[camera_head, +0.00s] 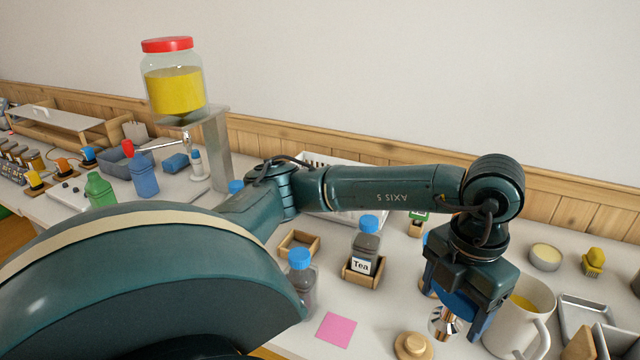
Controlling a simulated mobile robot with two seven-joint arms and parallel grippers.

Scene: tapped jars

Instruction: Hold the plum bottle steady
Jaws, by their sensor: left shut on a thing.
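No bottle in the camera_head view is clearly plum coloured. A dark bottle with a blue cap (302,282) stands on the table, partly hidden by my arm. A grey jar with a blue cap and a Tea label (367,243) stands in a small wooden holder. My left gripper (458,318) points down at the right, beside a white mug (520,318). My right gripper is not in view.
A tapped jar of yellow stuff with a red lid (174,84) stands on a metal stand (217,150). Green (98,189) and blue bottles (144,175) stand left. A pink note (336,329), an empty wooden holder (299,243) and a wooden lid (413,346) lie nearer.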

